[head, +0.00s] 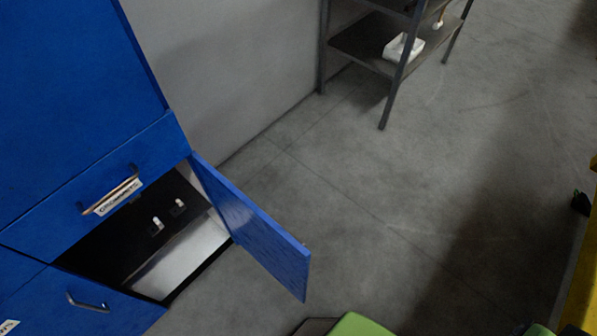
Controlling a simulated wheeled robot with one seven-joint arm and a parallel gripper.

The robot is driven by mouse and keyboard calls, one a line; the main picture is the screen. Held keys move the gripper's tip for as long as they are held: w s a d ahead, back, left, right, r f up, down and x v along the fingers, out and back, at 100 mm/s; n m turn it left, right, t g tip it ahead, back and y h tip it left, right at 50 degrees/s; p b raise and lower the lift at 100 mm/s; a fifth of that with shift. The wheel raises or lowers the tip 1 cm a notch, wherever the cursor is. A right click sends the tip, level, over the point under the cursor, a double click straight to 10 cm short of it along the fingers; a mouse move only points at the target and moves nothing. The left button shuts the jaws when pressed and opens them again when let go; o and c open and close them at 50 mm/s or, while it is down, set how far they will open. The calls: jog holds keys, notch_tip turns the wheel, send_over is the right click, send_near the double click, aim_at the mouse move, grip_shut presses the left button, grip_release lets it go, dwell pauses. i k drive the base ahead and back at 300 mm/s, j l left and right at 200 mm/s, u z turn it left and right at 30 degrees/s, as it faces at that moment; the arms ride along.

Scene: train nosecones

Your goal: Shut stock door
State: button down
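The stock door is a blue panel (250,222) on the lower part of a blue cabinet (90,185). It stands open, hinged at the right side of the opening and swung out over the floor. Behind it, the dark compartment (120,240) shows two small white-and-dark items and a pale, light-coloured bottom. A closed drawer with a bar handle (110,195) and a label sits above the opening. Another front with a handle (87,303) is at the lower left. The door's outer face and handle are hidden. My gripper is not in view.
A dark metal shelf rack (365,45) with a white box (403,48) stands at the top right by the grey wall. Green and dark shapes show at the bottom edge. A yellow structure (583,265) is at the right edge. The grey floor between is clear.

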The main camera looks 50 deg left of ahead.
aim_at(287, 259)
jog(key=i+u, duration=0.35)
jog(key=i, duration=0.2)
jog(key=i+l+u, duration=0.2)
jog(key=i+u, duration=0.2)
jog(key=i, duration=0.15)
jog(key=i+l+u, duration=0.35)
jog(key=i, duration=0.15)
jog(key=u, duration=3.1)
jog(key=k+j+u, duration=0.15)
jog(key=u, duration=1.1)
